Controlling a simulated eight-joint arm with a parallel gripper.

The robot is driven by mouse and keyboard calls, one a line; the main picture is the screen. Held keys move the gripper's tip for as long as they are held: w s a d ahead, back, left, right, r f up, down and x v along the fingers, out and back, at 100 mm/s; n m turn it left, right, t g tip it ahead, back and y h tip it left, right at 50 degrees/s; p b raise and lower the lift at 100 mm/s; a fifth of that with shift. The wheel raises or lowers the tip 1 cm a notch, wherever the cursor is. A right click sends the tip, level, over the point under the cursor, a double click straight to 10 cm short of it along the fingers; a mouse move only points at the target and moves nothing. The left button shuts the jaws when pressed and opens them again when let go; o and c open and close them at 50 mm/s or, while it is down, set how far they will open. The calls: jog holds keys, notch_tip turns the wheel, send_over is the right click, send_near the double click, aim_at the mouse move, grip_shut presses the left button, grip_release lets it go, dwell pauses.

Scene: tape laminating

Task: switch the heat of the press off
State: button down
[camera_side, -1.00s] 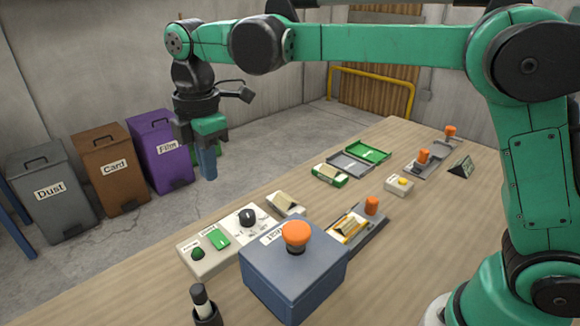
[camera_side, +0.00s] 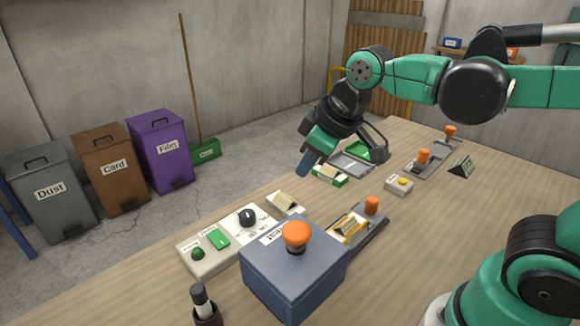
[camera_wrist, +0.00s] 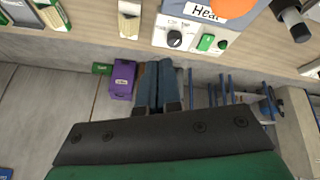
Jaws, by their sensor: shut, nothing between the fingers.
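The press (camera_side: 294,270) is a blue-grey box with an orange knob (camera_side: 296,234) on top, near the front of the table. Beside it lies a pale control panel (camera_side: 207,262) with a green rocker switch (camera_side: 218,239), a black dial (camera_side: 246,216) and a round dark-green lamp (camera_side: 198,253). In the wrist view the switch (camera_wrist: 206,42) and dial (camera_wrist: 175,39) show beyond my fingers. My gripper (camera_side: 308,168) is shut and empty, tilted, in the air up and to the right of the panel. Its fingers also show in the wrist view (camera_wrist: 158,66). The switch's position is too small to tell.
A green-and-white box (camera_side: 329,176) and small card holder (camera_side: 285,203) lie behind. A dark bottle (camera_side: 203,303) stands at the front. Bins (camera_side: 160,152) stand on the floor at left.

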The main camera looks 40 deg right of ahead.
jog(key=c, duration=1.4)
grip_release()
jog(key=s+d+f+m, duration=0.1)
jog(key=m, duration=0.1)
jog(key=s+d+f+m+t, duration=0.1)
jog(key=s+m, duration=0.1)
jog(key=shift+d+f, duration=0.15)
jog(key=shift+f, duration=0.25)
jog(key=o, duration=0.4)
jog(key=shift+f, duration=0.1)
jog(key=shift+c, duration=0.2)
jog(key=shift+o, duration=1.2)
jog(key=shift+w+a, duration=0.2)
jog(key=shift+w, duration=0.05)
jog(key=g, duration=0.2)
send_near(218, 238)
jog(key=shift+x, duration=0.9)
jog(key=shift+w+a+f, duration=0.2)
jog(key=shift+w+f, duration=0.05)
jog(key=shift+f, duration=0.2)
jog(key=shift+x, duration=2.55)
jog(key=shift+d, duration=0.15)
